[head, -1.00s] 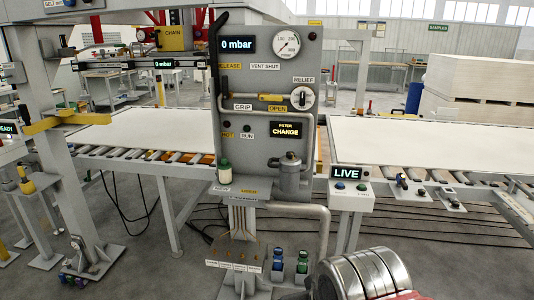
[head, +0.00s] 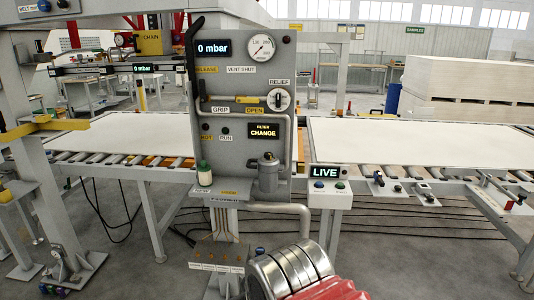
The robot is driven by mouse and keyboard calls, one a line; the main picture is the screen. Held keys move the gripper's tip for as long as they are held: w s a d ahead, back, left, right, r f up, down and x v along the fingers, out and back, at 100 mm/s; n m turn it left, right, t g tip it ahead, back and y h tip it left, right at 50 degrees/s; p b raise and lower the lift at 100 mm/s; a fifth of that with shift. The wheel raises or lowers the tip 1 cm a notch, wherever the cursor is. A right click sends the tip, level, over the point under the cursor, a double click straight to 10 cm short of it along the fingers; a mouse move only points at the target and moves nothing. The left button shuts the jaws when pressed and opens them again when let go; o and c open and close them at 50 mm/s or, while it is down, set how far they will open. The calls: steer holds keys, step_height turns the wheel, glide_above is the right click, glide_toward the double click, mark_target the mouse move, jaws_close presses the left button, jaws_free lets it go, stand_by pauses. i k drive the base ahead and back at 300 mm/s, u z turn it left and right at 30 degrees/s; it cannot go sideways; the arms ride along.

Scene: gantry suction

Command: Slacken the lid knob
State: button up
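A grey control panel (head: 232,145) stands upright ahead of me. A grey cylindrical filter housing (head: 268,179) is mounted low on its right side, with a small knob on its lid (head: 268,157). The filter display (head: 264,131) above it reads "FILTER CHANGE". Part of my own arm, with grey rings and a red section, shows at the bottom centre. My gripper's fingers are not visible, and nothing of mine shows touching the knob.
Roller conveyors carrying white boards (head: 420,136) run left and right of the panel. A small box with a "LIVE" display (head: 324,172) stands right of the housing. A bent grey pipe (head: 285,207) runs below it. A green-capped bottle (head: 204,173) stands at the panel's lower left.

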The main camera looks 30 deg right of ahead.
mark_target(268, 156)
steer(key=z, duration=0.05)
steer(key=i, duration=1)
steer(key=u, duration=0.05)
